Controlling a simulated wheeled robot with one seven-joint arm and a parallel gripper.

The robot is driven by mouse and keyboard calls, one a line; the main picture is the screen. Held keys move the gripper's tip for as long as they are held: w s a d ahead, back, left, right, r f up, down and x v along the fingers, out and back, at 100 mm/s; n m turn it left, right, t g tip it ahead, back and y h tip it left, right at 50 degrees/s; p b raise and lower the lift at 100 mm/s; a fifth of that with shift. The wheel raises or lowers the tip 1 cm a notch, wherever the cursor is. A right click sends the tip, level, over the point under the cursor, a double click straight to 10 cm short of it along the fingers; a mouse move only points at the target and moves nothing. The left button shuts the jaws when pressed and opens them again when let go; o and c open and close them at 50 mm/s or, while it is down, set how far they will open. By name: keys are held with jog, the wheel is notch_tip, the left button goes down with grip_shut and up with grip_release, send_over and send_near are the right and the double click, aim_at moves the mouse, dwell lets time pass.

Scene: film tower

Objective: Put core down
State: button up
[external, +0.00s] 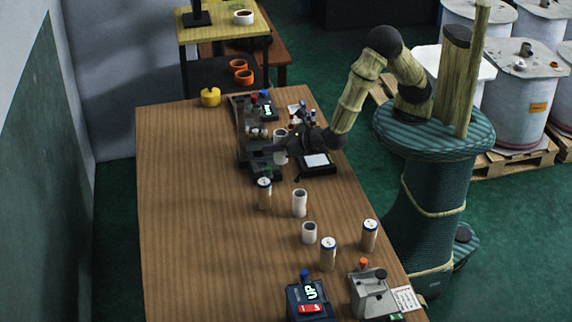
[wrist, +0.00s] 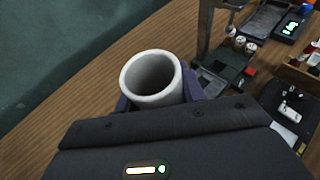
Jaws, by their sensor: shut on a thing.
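The core, a white hollow cylinder, is in my gripper (wrist: 152,98); its open rim (wrist: 133,80) faces the wrist camera. In the external view the held core (external: 280,150) is roughly upright beside the dark machine at the middle of the table, and my gripper (external: 283,144) reaches it from the right. The jaws are closed around its sides, mostly hidden by the dark gripper body. I cannot tell whether its bottom touches anything.
Two more white cores (external: 300,203) (external: 309,233) and several capped rolls (external: 264,193) (external: 328,254) (external: 370,235) stand nearer on the wooden table (external: 185,220). A dark machine (external: 258,163) and a black tray (external: 318,163) are close to my gripper. The table's left side is clear.

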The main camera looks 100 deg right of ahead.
jog(key=s+d+f+p, duration=0.1)
jog(key=s+d+f, duration=0.2)
jog(key=s+f, duration=0.1)
jog(key=shift+f, duration=0.5)
jog(key=shift+w, duration=0.1)
jog(key=shift+f+p, duration=0.35)
jog(key=shift+f, duration=2.6)
jog(key=shift+f, duration=2.05)
jog(key=shift+f, duration=0.1)
